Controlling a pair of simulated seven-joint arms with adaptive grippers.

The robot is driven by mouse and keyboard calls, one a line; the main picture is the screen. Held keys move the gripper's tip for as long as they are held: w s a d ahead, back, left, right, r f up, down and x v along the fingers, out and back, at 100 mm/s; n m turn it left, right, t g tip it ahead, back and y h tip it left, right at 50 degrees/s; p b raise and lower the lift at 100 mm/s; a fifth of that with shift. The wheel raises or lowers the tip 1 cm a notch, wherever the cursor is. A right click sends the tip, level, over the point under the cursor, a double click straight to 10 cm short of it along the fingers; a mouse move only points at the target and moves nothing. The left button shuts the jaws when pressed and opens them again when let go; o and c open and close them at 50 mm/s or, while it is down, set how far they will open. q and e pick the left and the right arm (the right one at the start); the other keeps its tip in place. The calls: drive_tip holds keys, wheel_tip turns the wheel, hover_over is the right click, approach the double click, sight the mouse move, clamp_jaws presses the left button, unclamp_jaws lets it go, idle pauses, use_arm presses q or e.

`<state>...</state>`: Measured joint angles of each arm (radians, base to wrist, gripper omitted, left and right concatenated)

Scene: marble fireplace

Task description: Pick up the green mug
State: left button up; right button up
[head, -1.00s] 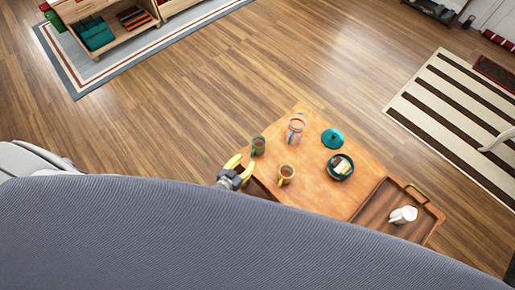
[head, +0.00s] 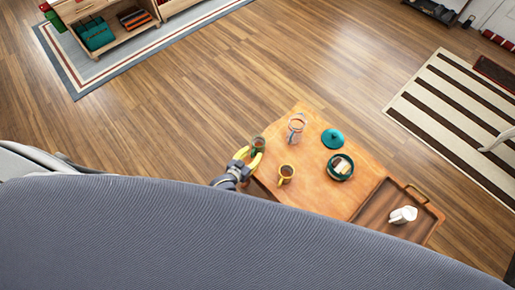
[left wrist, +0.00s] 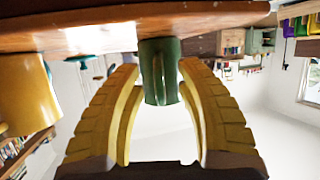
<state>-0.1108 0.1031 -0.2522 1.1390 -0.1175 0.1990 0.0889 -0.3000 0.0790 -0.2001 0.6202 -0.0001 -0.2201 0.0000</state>
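The green mug (head: 258,145) stands near the left corner of the wooden table (head: 310,190). My left gripper (head: 250,156), with yellow fingers, is at the table's left edge, right by this mug. In the left wrist view, which is upside down, the green mug (left wrist: 160,78) shows between the tips of the spread fingers (left wrist: 158,70), its handle facing the gripper. The fingers are open; whether either touches the mug I cannot tell. My right gripper is not in view.
A yellow mug (head: 286,174) stands close by; it also shows in the left wrist view (left wrist: 26,95). A glass jar (head: 296,126), teal lid (head: 332,138), teal bowl (head: 340,167) and wooden tray (head: 388,222) with a white pitcher (head: 403,215) are farther along the table.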

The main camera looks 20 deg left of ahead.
use_arm(q)
drive_tip(key=shift+c, duration=0.3)
clamp_jaws()
drive_tip(key=shift+r, duration=0.1)
